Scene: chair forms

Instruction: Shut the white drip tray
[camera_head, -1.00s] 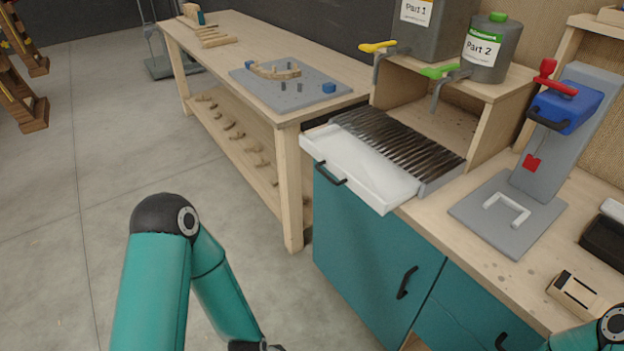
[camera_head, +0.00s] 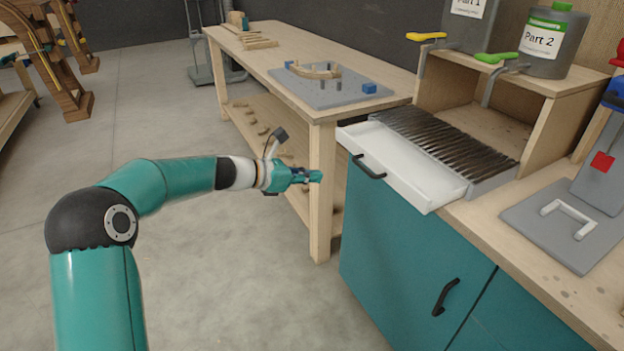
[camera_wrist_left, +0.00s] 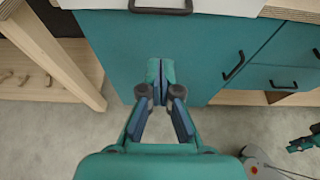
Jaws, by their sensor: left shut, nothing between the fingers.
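The white drip tray (camera_head: 402,165) is pulled out from under a dark slatted grate (camera_head: 450,140) and juts past the front edge of the teal cabinet. Its black handle (camera_head: 368,167) is on the front face. My left gripper (camera_head: 316,176) is shut and empty, in front of the tray and to the left of its handle, apart from it. In the left wrist view the closed fingertips (camera_wrist_left: 160,70) point at the teal cabinet front (camera_wrist_left: 205,50), with the black handle (camera_wrist_left: 160,6) at the top edge. My right gripper is not identifiable in the head view.
A wooden workbench (camera_head: 270,50) stands to the left of the cabinet, its near leg (camera_head: 322,190) close to my left gripper. Canisters with a yellow tap (camera_head: 426,37) and a green tap (camera_head: 497,57) stand above the grate. The floor in front is clear.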

